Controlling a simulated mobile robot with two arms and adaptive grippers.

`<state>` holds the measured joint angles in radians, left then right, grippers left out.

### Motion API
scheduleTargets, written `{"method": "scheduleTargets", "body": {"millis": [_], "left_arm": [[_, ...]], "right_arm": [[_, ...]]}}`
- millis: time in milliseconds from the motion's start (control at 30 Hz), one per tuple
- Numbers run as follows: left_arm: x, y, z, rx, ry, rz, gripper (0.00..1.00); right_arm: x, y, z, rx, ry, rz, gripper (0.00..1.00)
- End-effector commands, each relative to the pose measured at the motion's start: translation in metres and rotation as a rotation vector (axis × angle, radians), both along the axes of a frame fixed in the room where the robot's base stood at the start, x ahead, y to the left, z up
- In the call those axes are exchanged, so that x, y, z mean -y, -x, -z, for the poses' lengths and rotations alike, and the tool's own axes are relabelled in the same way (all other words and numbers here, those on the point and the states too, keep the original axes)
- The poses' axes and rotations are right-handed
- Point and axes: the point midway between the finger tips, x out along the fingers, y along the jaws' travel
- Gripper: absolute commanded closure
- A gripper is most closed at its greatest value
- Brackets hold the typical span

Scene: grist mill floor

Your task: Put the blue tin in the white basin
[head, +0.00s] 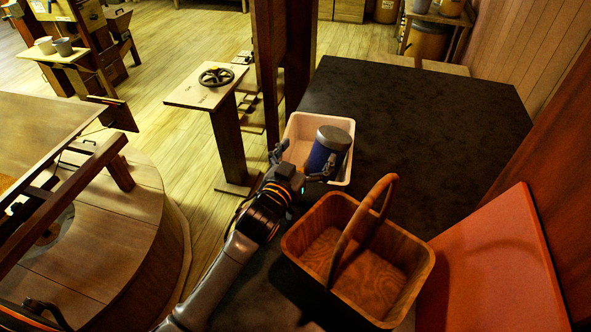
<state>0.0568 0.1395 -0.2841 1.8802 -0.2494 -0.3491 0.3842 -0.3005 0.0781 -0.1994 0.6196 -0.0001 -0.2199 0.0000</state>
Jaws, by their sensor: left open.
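The white basin (301,124) stands on the dark tabletop near its left edge. The blue tin (325,153), with a grey lid, is within the basin's outline at its right side and looks tilted. My left gripper (304,160) is open at the near side of the basin. One finger is by the basin's left wall, and the other overlaps the lower part of the tin. I cannot tell whether that finger touches the tin. My right gripper is not in view.
A wooden basket (300,239) with a raised handle stands close in front of the basin. A red-orange panel (497,268) lies to the right. The dark tabletop (425,120) is clear behind and right of the basin. A post with a handwheel (216,77) stands left of the table.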

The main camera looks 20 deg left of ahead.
Motion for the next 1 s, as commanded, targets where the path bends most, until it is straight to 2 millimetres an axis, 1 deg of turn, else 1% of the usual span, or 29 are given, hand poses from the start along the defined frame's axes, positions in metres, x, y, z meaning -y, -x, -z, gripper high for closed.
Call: {"method": "scheduleTargets", "body": {"millis": [33,200,300,400,500,600,1000], "left_arm": [[-0.003,0.013,0.004,0.000,0.000,0.000,0.00],[-0.009,0.050,0.004,-0.001,0.001,0.001,0.00],[-0.013,0.066,0.003,-0.001,0.001,0.001,0.00],[-0.015,0.078,0.002,0.000,0.000,0.000,0.00],[-0.017,0.085,0.001,0.001,0.000,0.000,0.00],[-0.017,0.087,0.000,0.001,-0.001,0.000,0.00],[-0.017,0.087,0.000,0.001,0.000,0.000,0.00]], "right_arm": [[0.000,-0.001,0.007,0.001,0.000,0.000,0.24],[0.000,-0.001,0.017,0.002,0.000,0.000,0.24],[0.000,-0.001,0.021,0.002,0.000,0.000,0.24],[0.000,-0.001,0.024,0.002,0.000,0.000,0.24],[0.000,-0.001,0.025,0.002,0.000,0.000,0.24],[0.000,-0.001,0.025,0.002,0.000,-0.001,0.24],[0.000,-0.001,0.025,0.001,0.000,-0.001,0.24]]}}
